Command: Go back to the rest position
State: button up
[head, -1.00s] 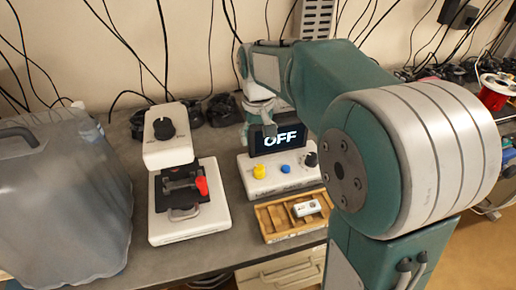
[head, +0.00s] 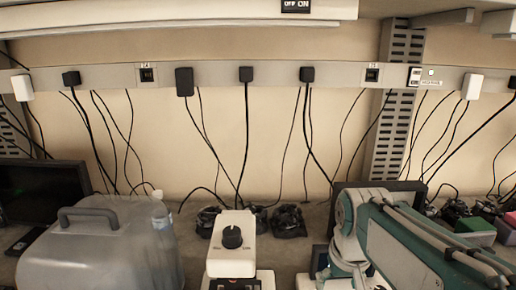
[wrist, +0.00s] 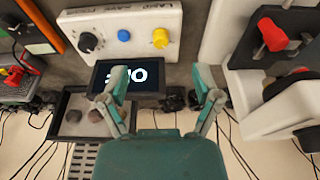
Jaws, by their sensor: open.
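My gripper (wrist: 160,80) is open and empty in the wrist view, its two teal fingers spread apart. A dark display (wrist: 130,77) with white lettering, upside down in this view, shows beyond and between the fingers. It belongs with a white control box (wrist: 118,18) carrying a black knob, a blue button and a yellow knob. In the head view my folded arm fills the lower right, and my gripper is not visible there. The control box is out of sight in the head view.
A white device (head: 232,262) with a black knob stands at the bottom centre of the head view. A translucent grey container (head: 90,250) and a dark monitor (head: 45,190) are at left. Plugs and hanging cables line the wall. A dark tray (wrist: 72,128) shows in the wrist view.

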jog(key=s+f+t, duration=0.2)
jog(key=s+t, duration=0.1)
jog(key=s, duration=0.8)
jog(key=shift+s, duration=0.2)
